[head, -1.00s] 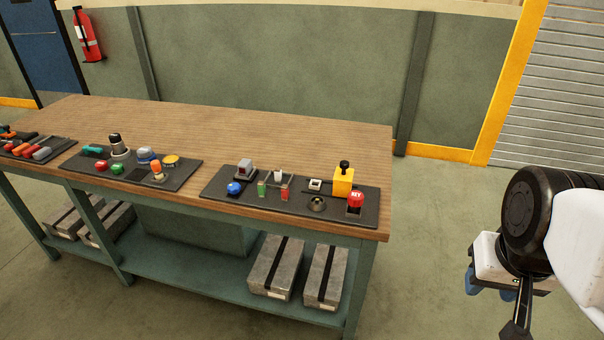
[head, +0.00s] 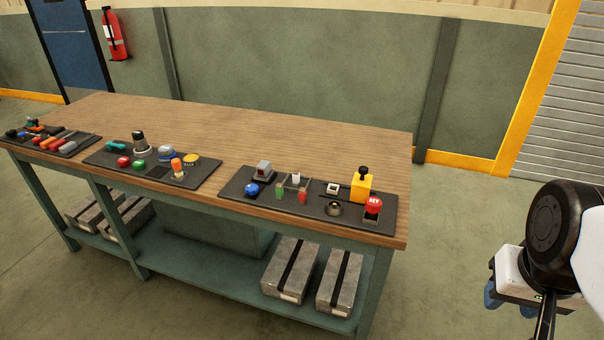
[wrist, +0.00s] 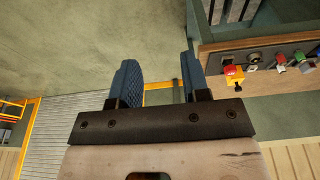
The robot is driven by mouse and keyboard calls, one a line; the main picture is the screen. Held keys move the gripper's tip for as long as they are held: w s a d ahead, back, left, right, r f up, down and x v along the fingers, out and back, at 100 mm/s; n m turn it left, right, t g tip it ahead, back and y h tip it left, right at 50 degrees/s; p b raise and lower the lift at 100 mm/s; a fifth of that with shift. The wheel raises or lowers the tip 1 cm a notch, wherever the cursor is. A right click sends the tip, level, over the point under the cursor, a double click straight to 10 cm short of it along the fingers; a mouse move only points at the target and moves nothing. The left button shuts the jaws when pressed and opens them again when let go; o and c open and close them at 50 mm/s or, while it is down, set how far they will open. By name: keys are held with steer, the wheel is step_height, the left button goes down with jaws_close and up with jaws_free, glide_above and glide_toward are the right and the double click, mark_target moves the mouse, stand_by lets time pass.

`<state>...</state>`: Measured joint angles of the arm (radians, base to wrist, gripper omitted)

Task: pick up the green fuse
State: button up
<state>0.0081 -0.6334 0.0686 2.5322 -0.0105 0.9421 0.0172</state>
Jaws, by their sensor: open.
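The green fuse (head: 279,192) is a small green upright piece on the right-hand dark panel (head: 235,192) of the workbench. My gripper (head: 508,300) is open and empty, off the bench's right end and well away from the fuse. In the wrist view its two blue fingers (wrist: 161,82) are spread with nothing between them.
The workbench (head: 300,145) has a clear wooden back half. Two more panels lie left.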

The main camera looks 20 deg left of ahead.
stand_by(0.3)
steer(key=shift+o, duration=1)
steer(key=shift+w, duration=0.1)
